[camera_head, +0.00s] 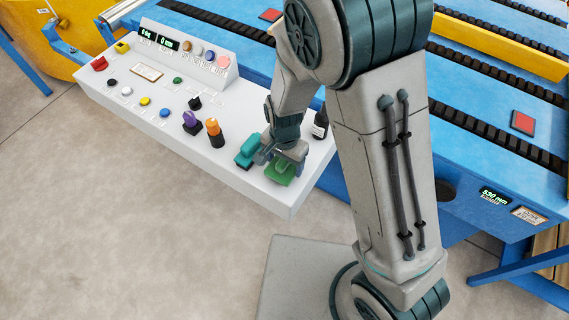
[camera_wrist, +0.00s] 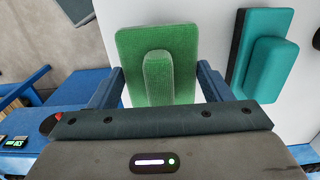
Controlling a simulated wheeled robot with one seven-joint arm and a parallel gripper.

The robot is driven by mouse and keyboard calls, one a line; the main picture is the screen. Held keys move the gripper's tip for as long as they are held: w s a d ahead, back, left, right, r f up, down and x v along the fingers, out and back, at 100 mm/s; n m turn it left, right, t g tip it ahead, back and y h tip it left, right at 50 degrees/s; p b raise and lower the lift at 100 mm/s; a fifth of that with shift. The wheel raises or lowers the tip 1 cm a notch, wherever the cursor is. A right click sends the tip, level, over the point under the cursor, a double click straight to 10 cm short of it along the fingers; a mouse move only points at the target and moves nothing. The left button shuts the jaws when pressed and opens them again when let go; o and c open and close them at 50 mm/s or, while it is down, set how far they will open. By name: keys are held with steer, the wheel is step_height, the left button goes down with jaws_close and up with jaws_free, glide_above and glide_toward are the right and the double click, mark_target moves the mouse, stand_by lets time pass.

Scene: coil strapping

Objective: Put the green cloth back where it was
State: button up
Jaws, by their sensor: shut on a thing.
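The green cloth (camera_head: 281,173) is a flat pad with a raised ridge on top, at the right end of the white console in the head view. In the wrist view the green cloth (camera_wrist: 128,50) sits between the two fingers of my gripper (camera_wrist: 160,82). My gripper (camera_head: 279,155) is shut on it and partly covers it in the head view. Whether the cloth touches the console top or is slightly above it, I cannot tell.
A teal block (camera_head: 247,152) with a dark base lies just left of the cloth; it also shows in the wrist view (camera_wrist: 267,60). An orange knob (camera_head: 214,134) and a purple one (camera_head: 191,121) rise from the white console (camera_head: 215,163).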

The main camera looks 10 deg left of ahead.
steer(key=shift+f, duration=1.1)
steer(key=shift+f, duration=0.25)
steer(key=o, duration=0.9)
steer(key=shift+r, duration=0.1)
steer(key=shift+o, duration=0.2)
steer(key=shift+r, duration=0.1)
